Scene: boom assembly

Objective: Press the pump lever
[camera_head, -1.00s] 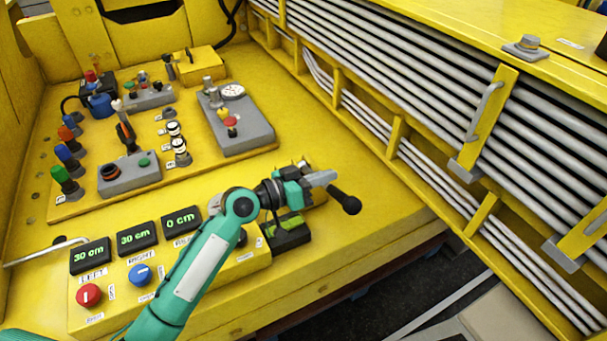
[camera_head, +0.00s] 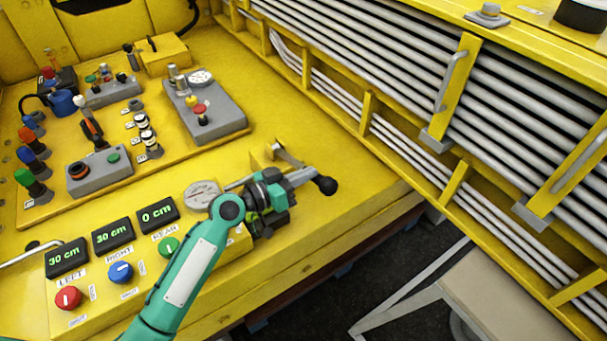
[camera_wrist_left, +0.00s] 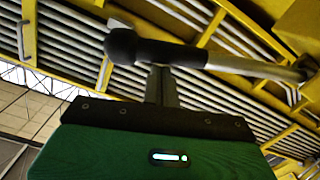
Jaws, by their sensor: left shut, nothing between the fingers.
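The pump lever shows at its black knobbed grip (camera_head: 326,185), sticking out to the right past my left gripper (camera_head: 303,177) in the head view. My left gripper is shut with nothing between its fingers. In the left wrist view the lever's black grip (camera_wrist_left: 130,47) and metal rod (camera_wrist_left: 250,65) cross just beyond the shut fingertips (camera_wrist_left: 162,72). They look very close to the lever; I cannot tell whether they touch it. My right gripper is not in view.
A control box with green displays (camera_head: 113,235) and coloured knobs (camera_head: 121,272) lies left of my arm. A panel of buttons (camera_head: 205,105) stands behind. Grey pipes in a yellow frame (camera_head: 455,90) run along the right. The yellow deck (camera_head: 310,120) between is clear.

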